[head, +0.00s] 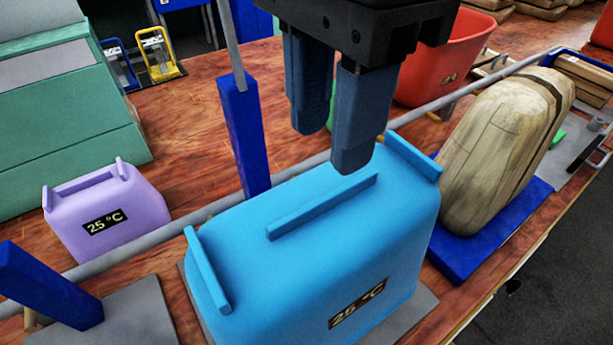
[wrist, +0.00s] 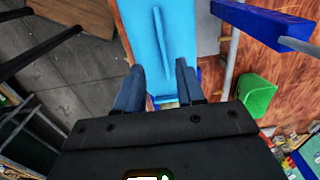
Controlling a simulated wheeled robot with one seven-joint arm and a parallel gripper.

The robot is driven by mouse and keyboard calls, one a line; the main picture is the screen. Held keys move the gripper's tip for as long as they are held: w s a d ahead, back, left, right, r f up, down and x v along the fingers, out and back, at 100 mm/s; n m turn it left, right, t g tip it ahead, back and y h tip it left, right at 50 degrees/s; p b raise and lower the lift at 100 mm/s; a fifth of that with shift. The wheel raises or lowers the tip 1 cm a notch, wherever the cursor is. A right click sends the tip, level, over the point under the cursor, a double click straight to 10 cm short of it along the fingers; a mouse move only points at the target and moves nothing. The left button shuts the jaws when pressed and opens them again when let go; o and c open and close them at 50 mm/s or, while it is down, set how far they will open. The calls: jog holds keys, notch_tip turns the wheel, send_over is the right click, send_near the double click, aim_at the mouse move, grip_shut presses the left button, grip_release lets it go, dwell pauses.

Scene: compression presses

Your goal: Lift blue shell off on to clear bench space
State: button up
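The blue shell (head: 320,255) stands upright on a grey plate (head: 422,305) on the wooden bench. It has a "25 °C" label, a raised bar (head: 322,206) along its top and a rim bar at each end. My gripper (head: 330,152) is above the top bar, fingers pointing down, open and empty. In the wrist view, the blue shell (wrist: 178,30) lies beyond the fingertips, with its bar in line with the gap of my gripper (wrist: 160,75). Whether the fingertips touch the shell cannot be told.
A blue post (head: 243,135) and a long grey rail (head: 110,262) run close behind the shell. A purple shell (head: 105,215) stands left. A wood-coloured block (head: 505,150) on a blue base and a red bin (head: 440,70) are right. Bare bench shows at upper left (head: 190,120).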

aim_at(318, 201)
jog(key=shift+w+f, duration=0.2)
jog(key=shift+f, duration=0.25)
jog(key=shift+s+a+f, duration=0.1)
jog(key=shift+a+f, duration=0.05)
jog(key=shift+f, duration=1.6)
jog(key=shift+a+f, duration=0.1)
jog(key=shift+f, duration=1.6)
grip_shut()
